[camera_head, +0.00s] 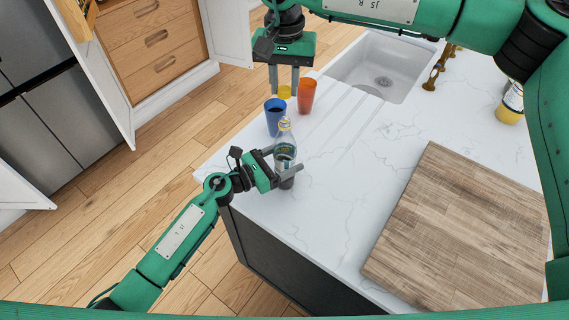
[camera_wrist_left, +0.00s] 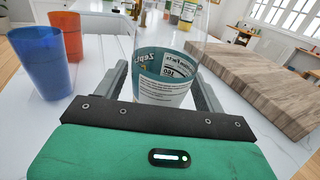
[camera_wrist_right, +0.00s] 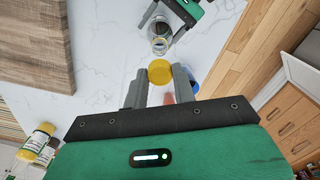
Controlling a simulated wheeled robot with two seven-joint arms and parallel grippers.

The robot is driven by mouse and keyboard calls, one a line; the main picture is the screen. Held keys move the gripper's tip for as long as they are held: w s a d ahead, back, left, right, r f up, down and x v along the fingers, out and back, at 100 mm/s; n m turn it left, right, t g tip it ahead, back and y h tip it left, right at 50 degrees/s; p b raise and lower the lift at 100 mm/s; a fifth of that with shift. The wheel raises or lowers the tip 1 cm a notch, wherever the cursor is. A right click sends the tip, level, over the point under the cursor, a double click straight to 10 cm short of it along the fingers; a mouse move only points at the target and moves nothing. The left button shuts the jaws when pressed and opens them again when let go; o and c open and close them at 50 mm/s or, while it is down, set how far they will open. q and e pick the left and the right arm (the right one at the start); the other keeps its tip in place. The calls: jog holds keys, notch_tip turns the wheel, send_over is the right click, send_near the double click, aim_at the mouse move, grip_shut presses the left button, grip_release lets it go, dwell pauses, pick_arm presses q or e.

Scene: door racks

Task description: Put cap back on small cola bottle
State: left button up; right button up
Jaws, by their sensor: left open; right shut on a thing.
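The small clear bottle (camera_head: 284,145) with a printed label stands upright on the white counter. My left gripper (camera_head: 289,173) is low around it, open, with a finger on either side. The label (camera_wrist_left: 165,80) fills the space between the fingers in the left wrist view. The right wrist view shows the bottle's open top (camera_wrist_right: 160,43). My right gripper (camera_head: 285,84) points down above the counter and is shut on a yellow cap (camera_head: 285,92), which also shows between the fingertips in the right wrist view (camera_wrist_right: 160,72). The cap is apart from the bottle.
A wooden board (camera_head: 465,230) lies at right. The sink (camera_head: 380,65) is at the back. A yellow-labelled container (camera_head: 511,105) stands far right. The counter's front edge is close.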

pick_arm(q)
jog(key=shift+c, duration=0.2)
jog(key=c, duration=1.4)
jog(key=shift+c, duration=0.3)
pick_arm(e)
send_over(284, 120)
jog(key=shift+f, duration=2.5)
jog(key=shift+f, duration=0.15)
jog(key=shift+f, duration=0.75)
pick_arm(q)
grip_shut()
pick_arm(e)
jog(key=shift+f, duration=0.55)
